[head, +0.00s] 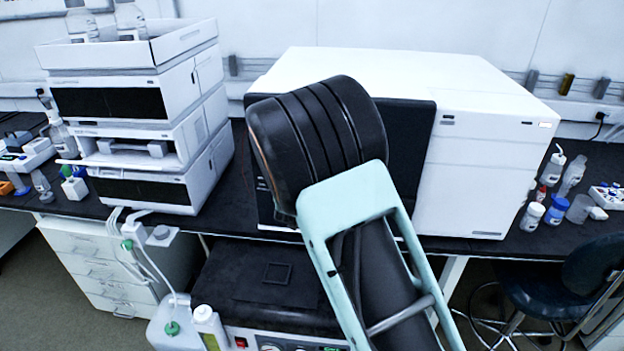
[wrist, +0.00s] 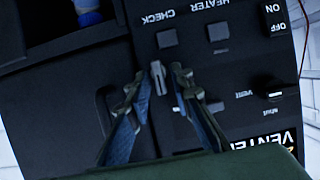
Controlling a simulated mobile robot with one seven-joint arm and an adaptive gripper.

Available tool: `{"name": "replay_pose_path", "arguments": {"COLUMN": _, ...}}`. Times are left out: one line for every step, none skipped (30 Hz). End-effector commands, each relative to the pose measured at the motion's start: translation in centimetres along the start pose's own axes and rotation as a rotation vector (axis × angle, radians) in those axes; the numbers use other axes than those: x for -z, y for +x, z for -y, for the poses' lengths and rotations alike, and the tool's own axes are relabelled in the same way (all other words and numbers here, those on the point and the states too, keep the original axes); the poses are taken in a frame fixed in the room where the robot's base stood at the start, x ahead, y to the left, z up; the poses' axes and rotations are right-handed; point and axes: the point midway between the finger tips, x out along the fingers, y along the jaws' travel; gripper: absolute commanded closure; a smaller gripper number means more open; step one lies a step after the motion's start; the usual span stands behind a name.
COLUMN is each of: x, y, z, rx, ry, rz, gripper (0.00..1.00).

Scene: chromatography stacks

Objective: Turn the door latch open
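The door latch (wrist: 158,78) is a small grey lever on a black front panel, in the middle of the wrist view. My gripper (wrist: 159,74) is open, with one finger on each side of the latch. Gaps show between the fingertips and the latch; I cannot tell whether either touches it. In the head view, my black and pale green arm hides the gripper and latch, in front of the black front (head: 408,150) of the large white instrument (head: 485,165).
A dark recess with a blue item (wrist: 88,12) is at upper left. The stacked modules (head: 150,140) stand left of my arm, bottles (head: 555,208) to the right.

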Motion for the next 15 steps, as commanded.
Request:
{"name": "replay_pose_path", "arguments": {"x": -0.1, "y": 0.0, "z": -0.1, "rx": -0.001, "ry": 0.0, "rz": 0.002, "gripper": 0.74}}
{"name": "replay_pose_path", "arguments": {"x": -0.1, "y": 0.0, "z": -0.1, "rx": -0.001, "ry": 0.0, "rz": 0.003, "gripper": 0.74}}
{"name": "replay_pose_path", "arguments": {"x": -0.2, "y": 0.0, "z": -0.1, "rx": -0.001, "ry": 0.0, "rz": 0.004, "gripper": 0.74}}
{"name": "replay_pose_path", "arguments": {"x": -0.2, "y": 0.0, "z": -0.1, "rx": -0.001, "ry": 0.0, "rz": 0.005, "gripper": 0.74}}
{"name": "replay_pose_path", "arguments": {"x": -0.3, "y": 0.0, "z": -0.1, "rx": -0.001, "ry": 0.0, "rz": 0.006, "gripper": 0.74}}
{"name": "replay_pose_path", "arguments": {"x": -0.3, "y": 0.0, "z": -0.1, "rx": -0.001, "ry": 0.0, "rz": 0.007, "gripper": 0.74}}
{"name": "replay_pose_path", "arguments": {"x": -0.4, "y": 0.0, "z": -0.1, "rx": -0.001, "ry": 0.0, "rz": 0.007, "gripper": 0.74}}
{"name": "replay_pose_path", "arguments": {"x": -0.4, "y": -0.1, "z": -0.1, "rx": -0.001, "ry": 0.0, "rz": 0.008, "gripper": 0.74}}
{"name": "replay_pose_path", "arguments": {"x": -0.4, "y": -0.1, "z": -0.1, "rx": -0.001, "ry": 0.0, "rz": 0.008, "gripper": 0.74}}
{"name": "replay_pose_path", "arguments": {"x": -0.4, "y": -0.2, "z": 0.0, "rx": -0.001, "ry": 0.001, "rz": 0.008, "gripper": 0.74}}
{"name": "replay_pose_path", "arguments": {"x": -0.4, "y": -0.4, "z": 0.0, "rx": 0.0, "ry": 0.001, "rz": 0.009, "gripper": 0.74}}
{"name": "replay_pose_path", "arguments": {"x": -0.4, "y": -0.7, "z": 0.0, "rx": 0.0, "ry": 0.001, "rz": 0.009, "gripper": 0.74}}
{"name": "replay_pose_path", "arguments": {"x": -0.4, "y": -1.0, "z": 0.0, "rx": 0.0, "ry": 0.001, "rz": 0.009, "gripper": 0.74}}
{"name": "replay_pose_path", "arguments": {"x": -0.4, "y": -1.3, "z": 0.0, "rx": 0.0, "ry": 0.001, "rz": 0.009, "gripper": 0.74}}
{"name": "replay_pose_path", "arguments": {"x": -0.3, "y": -1.9, "z": 0.0, "rx": 0.001, "ry": 0.001, "rz": 0.008, "gripper": 0.74}}
